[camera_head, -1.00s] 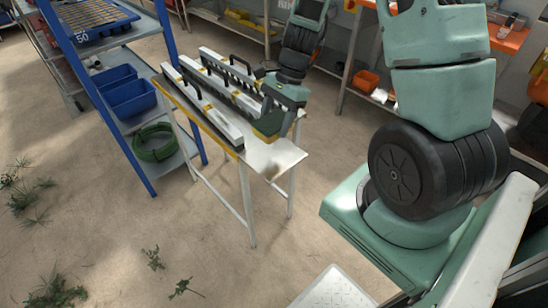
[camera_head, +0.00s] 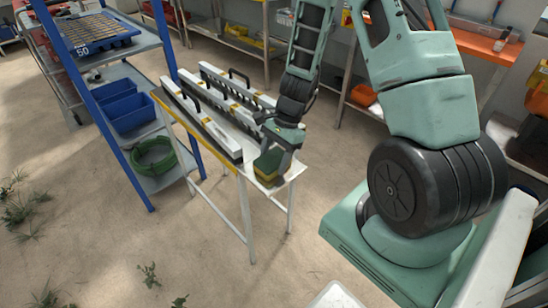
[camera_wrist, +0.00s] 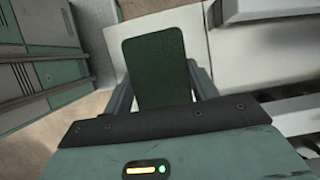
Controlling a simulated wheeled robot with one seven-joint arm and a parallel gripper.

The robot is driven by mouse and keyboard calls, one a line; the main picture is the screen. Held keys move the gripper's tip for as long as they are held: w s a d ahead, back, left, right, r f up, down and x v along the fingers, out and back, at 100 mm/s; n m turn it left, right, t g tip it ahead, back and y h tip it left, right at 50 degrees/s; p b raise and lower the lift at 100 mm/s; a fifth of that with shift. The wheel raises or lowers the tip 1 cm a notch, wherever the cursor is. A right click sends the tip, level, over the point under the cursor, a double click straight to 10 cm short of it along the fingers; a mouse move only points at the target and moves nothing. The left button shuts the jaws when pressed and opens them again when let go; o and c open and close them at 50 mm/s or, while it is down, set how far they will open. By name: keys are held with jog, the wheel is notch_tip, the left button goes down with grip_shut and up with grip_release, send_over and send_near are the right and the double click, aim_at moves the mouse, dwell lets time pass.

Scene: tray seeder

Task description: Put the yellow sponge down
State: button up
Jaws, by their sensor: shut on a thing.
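The yellow sponge (camera_head: 266,178) has a dark green top face. It is between the fingers of my gripper (camera_head: 271,158), at the near right end of the narrow white table (camera_head: 286,178). In the wrist view the green face of the sponge (camera_wrist: 154,62) fills the space between the two grey fingers of my gripper (camera_wrist: 162,88), which is shut on it. The sponge is over or on the bare white table top; I cannot tell whether its underside touches.
Several long white bars (camera_head: 205,125) with black handles fill the left part of the table, close beside my gripper. A blue-framed shelf with blue bins (camera_head: 130,108) and a green coiled hose (camera_head: 153,158) stands left. The floor in front is open.

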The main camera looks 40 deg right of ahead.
jog(key=o, duration=0.9)
jog(key=shift+f, duration=0.1)
jog(key=shift+r, duration=0.3)
jog(key=p+v, duration=0.2)
jog(key=v, duration=0.9)
jog(key=s+a+r+n+g+h, duration=0.1)
jog(key=s+a+r+n, duration=0.15)
jog(key=a+n, duration=0.45)
jog(key=s+a+r+n, duration=0.1)
jog(key=a+r+n, duration=0.3)
jog(key=a, duration=0.6)
jog(key=s+a+r+n+h, duration=0.1)
jog(key=s+a+n, duration=0.2)
jog(key=s+n, duration=0.1)
jog(key=s+a+r+n+h, duration=0.1)
jog(key=s+a+r+n, duration=0.1)
jog(key=s+a+n, duration=0.2)
jog(key=s+a+r+n+t+h, duration=0.1)
jog(key=s+a+n, duration=0.2)
jog(key=s+n, duration=0.3)
jog(key=shift+s+a+r, duration=0.15)
jog(key=shift+a+r, duration=0.05)
jog(key=shift+r, duration=0.05)
